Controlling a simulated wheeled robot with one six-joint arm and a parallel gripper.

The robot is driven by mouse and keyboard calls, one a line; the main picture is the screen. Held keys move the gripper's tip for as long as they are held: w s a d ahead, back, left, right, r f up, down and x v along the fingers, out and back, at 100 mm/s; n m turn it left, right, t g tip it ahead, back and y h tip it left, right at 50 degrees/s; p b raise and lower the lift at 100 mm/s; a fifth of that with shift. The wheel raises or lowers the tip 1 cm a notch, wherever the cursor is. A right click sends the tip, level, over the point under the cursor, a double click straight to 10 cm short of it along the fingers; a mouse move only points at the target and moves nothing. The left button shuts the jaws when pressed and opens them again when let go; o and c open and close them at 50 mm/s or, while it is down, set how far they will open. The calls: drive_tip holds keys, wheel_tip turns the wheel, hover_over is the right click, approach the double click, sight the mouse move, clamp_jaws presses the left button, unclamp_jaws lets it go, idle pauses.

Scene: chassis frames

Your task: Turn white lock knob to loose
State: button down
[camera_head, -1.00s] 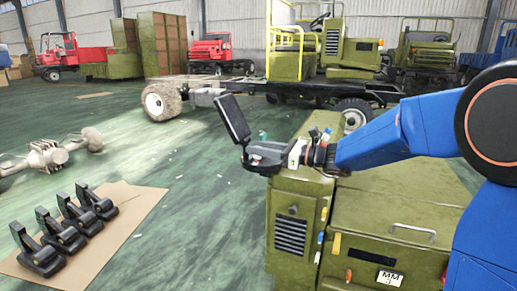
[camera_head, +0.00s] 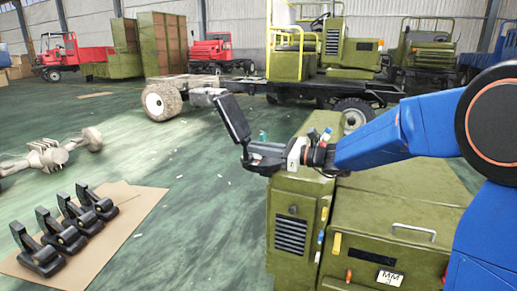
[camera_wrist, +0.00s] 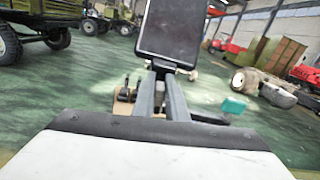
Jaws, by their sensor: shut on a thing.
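My gripper (camera_head: 252,154) is shut on a dark flat panel (camera_head: 233,118). The panel stands tilted up at its end, above the floor and to the left of the green cabinets. In the wrist view the panel (camera_wrist: 169,34) is dark with rounded corners, at the top middle. My gripper's grey fingers (camera_wrist: 160,88) run up to its lower edge. I cannot make out a white lock knob in either view. A small teal thing (camera_wrist: 232,105) shows right of the fingers in the wrist view, and beyond my gripper in the head view (camera_head: 262,135).
Green cabinets (camera_head: 380,215) stand below my arm at front right. Several black pedal-like parts (camera_head: 62,232) lie on cardboard (camera_head: 125,215) at front left. An axle (camera_head: 48,157) lies at far left. A truck chassis (camera_head: 300,88) stands behind.

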drive_tip(key=n, duration=0.4)
drive_tip(key=shift+s+a+f, duration=0.15)
drive_tip(key=shift+s, duration=0.2)
drive_tip(key=shift+s+a+f+n, duration=0.15)
drive_tip(key=shift+f+n, duration=0.15)
drive_tip(key=shift+n, duration=1.75)
drive_tip(key=shift+s+d+f+n, duration=0.15)
drive_tip(key=shift+f+n, duration=0.1)
drive_tip(key=shift+n, duration=1.85)
drive_tip(key=shift+s+a+f+n, duration=0.15)
drive_tip(key=shift+f+n, duration=0.15)
drive_tip(key=shift+n, duration=1.75)
drive_tip(key=c, duration=1.8)
unclamp_jaws()
drive_tip(key=shift+o, duration=0.2)
drive_tip(key=v, duration=1.7)
